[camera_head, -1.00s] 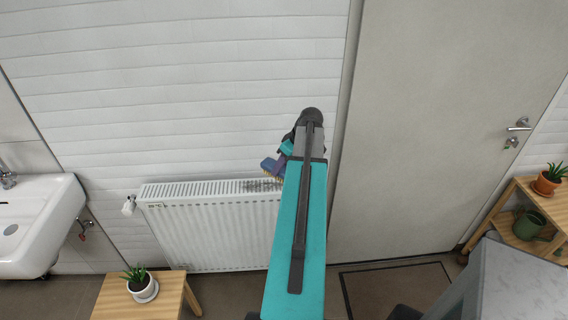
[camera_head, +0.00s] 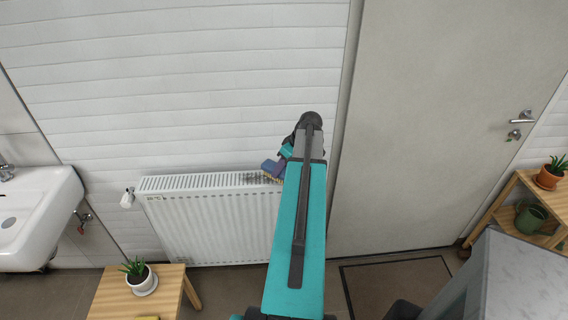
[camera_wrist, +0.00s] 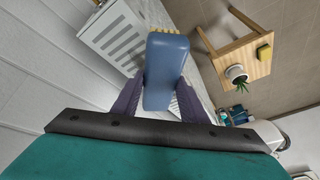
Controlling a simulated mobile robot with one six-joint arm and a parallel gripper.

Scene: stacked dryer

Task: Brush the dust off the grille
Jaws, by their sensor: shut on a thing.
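The grille (camera_head: 190,182) is the slotted top of a white radiator on the wall. A dark dust patch (camera_head: 256,179) lies on its right part. My gripper (camera_wrist: 160,95) is shut on a brush (camera_wrist: 166,62) with a blue block handle and yellow bristles. In the head view the brush (camera_head: 272,168) is at the right part of the grille, bristles down, beside the dust. I cannot tell whether the bristles touch. My arm hides the radiator's right end and most of my gripper there.
A wooden stool (camera_head: 112,292) with a potted plant (camera_head: 141,281) stands in front of the radiator at left. A white sink (camera_head: 35,215) is at far left. A closed door (camera_head: 430,130) and a wooden shelf (camera_head: 520,185) are at right. A valve (camera_head: 128,198) sits at the radiator's left end.

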